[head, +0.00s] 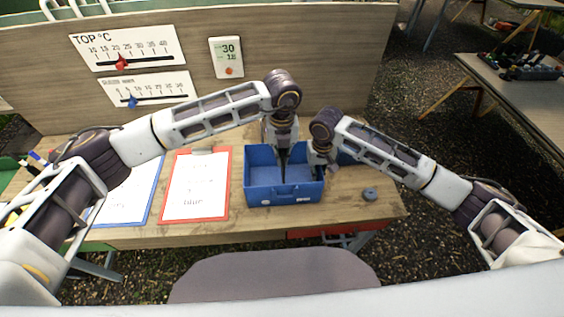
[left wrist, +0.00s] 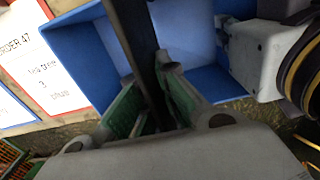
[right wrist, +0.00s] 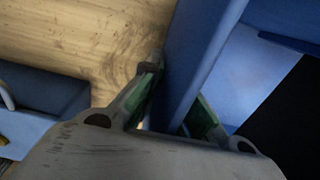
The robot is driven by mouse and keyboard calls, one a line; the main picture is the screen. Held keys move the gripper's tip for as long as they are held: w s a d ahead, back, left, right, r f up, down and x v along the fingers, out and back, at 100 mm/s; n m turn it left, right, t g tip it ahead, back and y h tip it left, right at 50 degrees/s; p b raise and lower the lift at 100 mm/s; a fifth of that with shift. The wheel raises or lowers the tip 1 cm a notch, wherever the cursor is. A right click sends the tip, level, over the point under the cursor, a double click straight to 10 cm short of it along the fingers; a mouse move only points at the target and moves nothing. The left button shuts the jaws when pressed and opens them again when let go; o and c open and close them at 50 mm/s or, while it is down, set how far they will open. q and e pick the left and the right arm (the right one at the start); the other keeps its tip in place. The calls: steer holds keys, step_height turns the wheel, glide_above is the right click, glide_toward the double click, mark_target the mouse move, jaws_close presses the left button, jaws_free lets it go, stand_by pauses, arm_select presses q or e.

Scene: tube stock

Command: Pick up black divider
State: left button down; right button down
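The black divider (left wrist: 143,45) is a thin dark plate, seen nearly edge-on between the fingers of my left gripper (left wrist: 150,85). Both fingers appear closed against it. In the head view, my left gripper (head: 283,145) points down over the blue box (head: 285,195), with a dark sliver of the divider below it. A black surface (right wrist: 292,115) at the right of the right wrist view appears to be the divider inside the box. My right gripper (right wrist: 178,90) straddles the box's blue side wall (right wrist: 195,55), one finger on each side, and appears closed on it. Its far fingertip is hidden.
A red-framed sheet (head: 197,187) and a blue-framed sheet (head: 128,195) lie left of the box. Another blue bin (right wrist: 42,95) stands beside the box. The upright back panel (head: 300,60) bounds the table.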

arm_select(q)
step_height(320, 180, up, 12)
steer(key=shift+r, duration=0.2)
stand_by(0.5)
arm_select(e)
steer(key=c, duration=1.6)
jaws_free()
steer(key=shift+o, duration=0.2)
steer(key=shift+r, duration=0.1)
steer(key=shift+r, duration=5.9)
